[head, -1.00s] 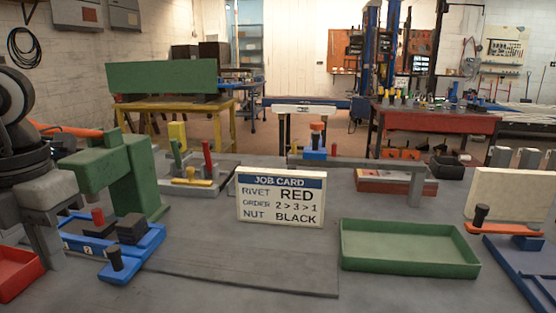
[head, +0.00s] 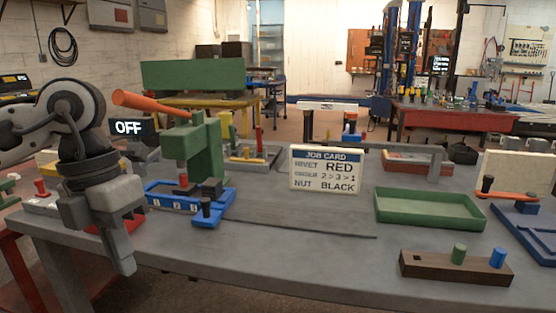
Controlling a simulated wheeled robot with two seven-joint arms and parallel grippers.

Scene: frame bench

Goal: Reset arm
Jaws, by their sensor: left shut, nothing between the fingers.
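My left arm comes in from the left. Its grey gripper (head: 125,266) points down at the left front part of the bench, with its fingers together and nothing between them. It is left of the blue fixture (head: 208,219) and apart from it. A green press (head: 207,150) with an orange handle (head: 150,105) stands behind the fixture. A red piece (head: 183,181) shows under the press head. A job card (head: 326,170) stands mid-bench and reads rivet RED, order 2 > 3 > 1, nut BLACK. My right gripper is out of view.
The grey bench (head: 290,255) has free room at front centre. A green tray (head: 430,209) lies right of the card. A brown block (head: 440,268) with green and blue pegs sits at front right. A red tray, partly hidden by my gripper, and an OFF display (head: 128,127) are at left.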

